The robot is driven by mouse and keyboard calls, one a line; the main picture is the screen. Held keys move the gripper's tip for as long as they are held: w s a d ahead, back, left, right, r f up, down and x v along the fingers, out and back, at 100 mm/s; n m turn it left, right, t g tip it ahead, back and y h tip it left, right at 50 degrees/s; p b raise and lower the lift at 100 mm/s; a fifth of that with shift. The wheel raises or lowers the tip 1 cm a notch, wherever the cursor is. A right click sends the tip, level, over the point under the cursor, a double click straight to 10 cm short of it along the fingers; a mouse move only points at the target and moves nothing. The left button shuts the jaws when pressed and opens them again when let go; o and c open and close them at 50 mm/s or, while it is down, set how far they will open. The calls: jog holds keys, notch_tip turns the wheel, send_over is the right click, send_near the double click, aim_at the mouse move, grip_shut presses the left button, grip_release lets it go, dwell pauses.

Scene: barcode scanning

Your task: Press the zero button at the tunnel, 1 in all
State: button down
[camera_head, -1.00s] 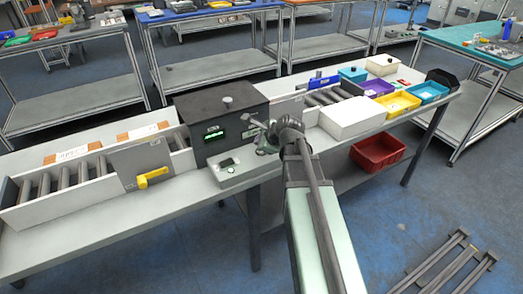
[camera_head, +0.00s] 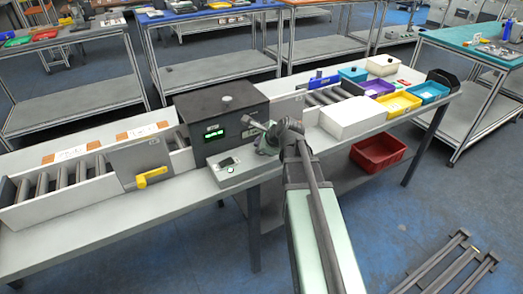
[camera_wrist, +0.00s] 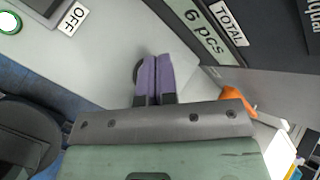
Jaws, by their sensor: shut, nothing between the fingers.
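The tunnel is a dark box (camera_head: 238,105) over the conveyor in the head view, with a lit green display (camera_head: 213,134) on its front. In the wrist view, its front carries a "6 pcs" panel (camera_wrist: 206,31) and a "TOTAL" label (camera_wrist: 230,22). My gripper (camera_wrist: 153,62) has its purple fingers shut together, with nothing between them. The fingers point at the pale surface in front of the tunnel, close to its face. My gripper (camera_head: 248,121) is at the tunnel's front right in the head view. I cannot make out the zero button; my fingers or wrist may hide it.
A grey control box (camera_head: 236,168) stands before the tunnel; an OFF label (camera_wrist: 73,18) and a green-ringed button (camera_wrist: 9,22) show in the wrist view. A yellow handle (camera_head: 152,176) is on the left. A white box (camera_head: 352,116) and colored bins are on the right.

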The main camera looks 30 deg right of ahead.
jog(key=shift+f+b, duration=0.3)
jog(key=shift+f, duration=0.05)
dwell(0.5)
jog(key=shift+r+p, duration=0.85)
jog(key=shift+r, duration=0.1)
notch_tip(320, 180, up, 5)
jog(key=p, duration=0.5)
